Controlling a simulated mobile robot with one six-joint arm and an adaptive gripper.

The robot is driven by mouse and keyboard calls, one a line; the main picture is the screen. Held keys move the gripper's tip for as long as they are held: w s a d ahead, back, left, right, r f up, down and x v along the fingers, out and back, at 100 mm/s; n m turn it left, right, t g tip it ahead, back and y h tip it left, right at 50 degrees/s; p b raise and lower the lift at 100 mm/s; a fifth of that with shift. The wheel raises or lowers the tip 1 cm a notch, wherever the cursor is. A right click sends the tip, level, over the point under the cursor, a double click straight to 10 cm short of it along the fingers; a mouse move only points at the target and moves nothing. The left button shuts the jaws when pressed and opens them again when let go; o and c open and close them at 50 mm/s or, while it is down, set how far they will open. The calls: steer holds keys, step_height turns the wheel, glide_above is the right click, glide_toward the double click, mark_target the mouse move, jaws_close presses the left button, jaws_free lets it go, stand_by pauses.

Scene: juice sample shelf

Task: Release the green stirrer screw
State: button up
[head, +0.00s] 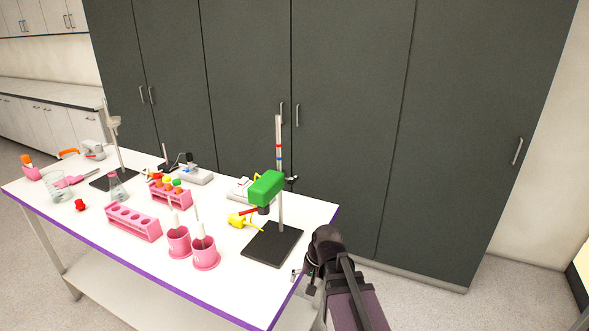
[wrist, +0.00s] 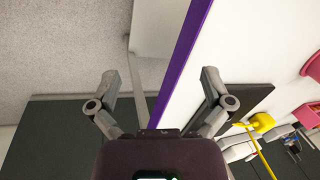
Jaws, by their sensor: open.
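The green stirrer (head: 266,188) is a block held on an upright metal rod (head: 280,215) above a black base plate (head: 271,245) at the table's right end. A small dark clamp piece (head: 291,179) shows behind the block at the rod. I cannot tell whether this is the screw. My gripper (head: 303,281) is beside the table's right edge, low and in front of the stand, apart from the stirrer. In the wrist view my gripper (wrist: 160,78) is open and empty, its fingers wide apart over the purple edge. The green stirrer does not show there.
The white table (head: 120,219) has a purple edge. Two pink cylinders (head: 205,254) stand left of the base plate, with a pink rack (head: 133,222) beyond. A yellow item (head: 240,220) lies by the stand. Dark cabinets (head: 345,120) stand behind. Floor is free at right.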

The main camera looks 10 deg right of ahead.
steer(key=w+r+m+t+y+p, duration=0.1)
steer(key=w+r+m+y, duration=0.3)
steer(key=w+r+m, duration=0.15)
steer(key=m+t+y, duration=0.8)
steer(key=m, duration=0.8)
glide_toward(296, 180)
steer(key=v, duration=0.3)
steer(key=shift+s+p, duration=0.15)
steer(key=shift+p, duration=0.3)
steer(key=shift+a, duration=0.15)
steer(key=shift+w+x, duration=0.2)
steer(key=shift+x, duration=6.65)
steer(key=c, duration=1)
